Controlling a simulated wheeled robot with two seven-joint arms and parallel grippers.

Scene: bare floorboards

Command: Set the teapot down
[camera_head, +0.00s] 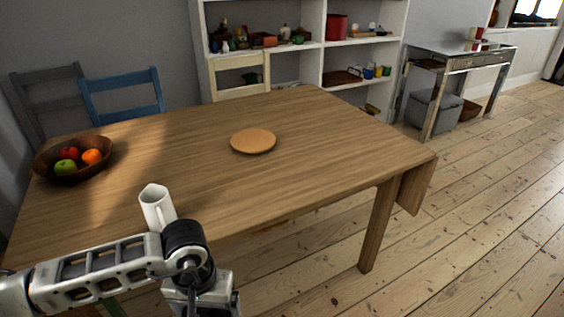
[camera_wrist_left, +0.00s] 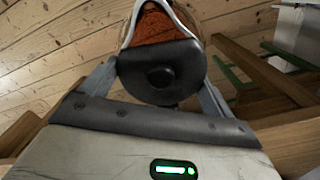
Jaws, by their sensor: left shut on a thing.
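In the left wrist view my left gripper (camera_wrist_left: 160,88) is shut on the teapot (camera_wrist_left: 158,70). Its black rounded part with a knob sits between the two fingers. Beyond it an orange-brown patch shows inside a pale, clear-looking rim. The floorboards lie behind the teapot in that view. In the head view my left wrist (camera_head: 200,285) is at the bottom, in front of the table's near edge. The fingers and the teapot are out of sight there. A round wooden board (camera_head: 253,141) lies flat on the table (camera_head: 330,150), with nothing on it. My right gripper is not seen.
A wooden bowl of fruit (camera_head: 75,172) is at the left. The tabletop around the board is clear. Chairs (camera_head: 125,95) and shelves (camera_head: 310,50) are behind.

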